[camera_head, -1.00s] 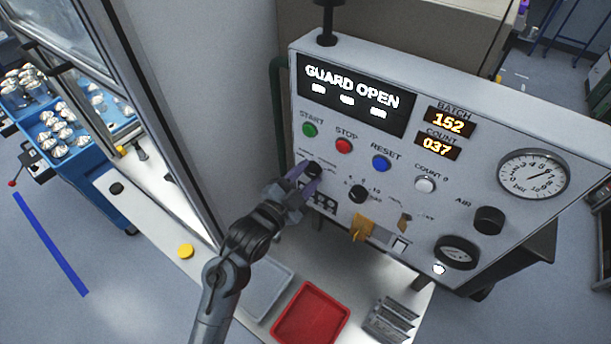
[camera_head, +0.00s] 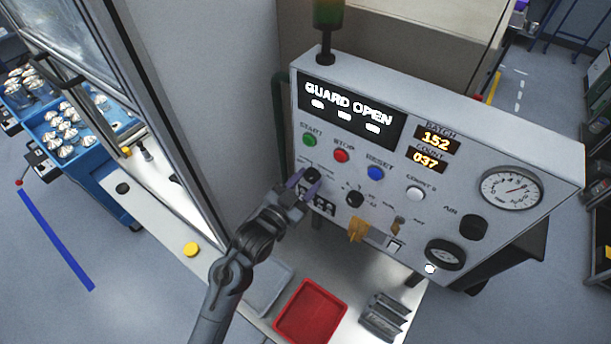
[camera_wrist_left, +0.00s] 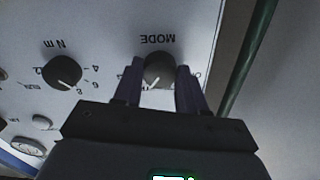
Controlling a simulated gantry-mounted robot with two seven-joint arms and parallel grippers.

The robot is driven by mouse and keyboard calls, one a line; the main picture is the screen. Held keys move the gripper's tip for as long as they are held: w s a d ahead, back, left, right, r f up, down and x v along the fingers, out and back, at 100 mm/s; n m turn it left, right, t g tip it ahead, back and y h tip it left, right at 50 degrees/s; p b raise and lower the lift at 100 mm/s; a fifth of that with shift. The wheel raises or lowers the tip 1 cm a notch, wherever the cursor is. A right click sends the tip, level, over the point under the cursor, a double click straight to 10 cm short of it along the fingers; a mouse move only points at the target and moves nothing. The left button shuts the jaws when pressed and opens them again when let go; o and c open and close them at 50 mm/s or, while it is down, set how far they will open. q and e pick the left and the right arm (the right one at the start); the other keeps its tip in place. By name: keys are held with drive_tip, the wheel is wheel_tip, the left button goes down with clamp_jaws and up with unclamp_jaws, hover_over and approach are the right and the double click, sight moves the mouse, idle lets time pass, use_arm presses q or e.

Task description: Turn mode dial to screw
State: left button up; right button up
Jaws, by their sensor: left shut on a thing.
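The mode dial is a black round knob (camera_head: 312,175) at the left of the white control panel (camera_head: 420,130), below the green START button. My left gripper (camera_head: 303,188) is at the dial with a finger on each side of it. In the left wrist view the mode dial (camera_wrist_left: 159,70) sits between the two dark purple fingers (camera_wrist_left: 158,88), under the upside-down word MODE. The gripper is shut on the dial. The marks around the dial are mostly hidden by the fingers, so its setting cannot be read. My right gripper is not in view.
The N m dial (camera_wrist_left: 62,72) is beside the mode dial; it also shows in the head view (camera_head: 355,199). A yellow tag (camera_head: 358,230) hangs below. A red tray (camera_head: 310,311) and a grey tray (camera_head: 268,288) lie on the bench under the panel. The display reads GUARD OPEN.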

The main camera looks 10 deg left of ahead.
use_arm(q)
drive_tip(key=n+p, duration=0.4)
drive_tip(key=n, duration=0.1)
drive_tip(key=shift+r+n, duration=0.15)
drive_tip(key=shift+n, duration=0.15)
drive_tip(key=n+p, duration=0.2)
drive_tip(key=n, duration=0.1)
drive_tip(key=shift+n+p, duration=0.65)
drive_tip(key=shift+n, duration=0.55)
drive_tip(key=shift+f, duration=0.2)
drive_tip(key=o, duration=1.1)
drive_tip(key=shift+c, duration=0.2)
drive_tip(key=shift+s, duration=0.15)
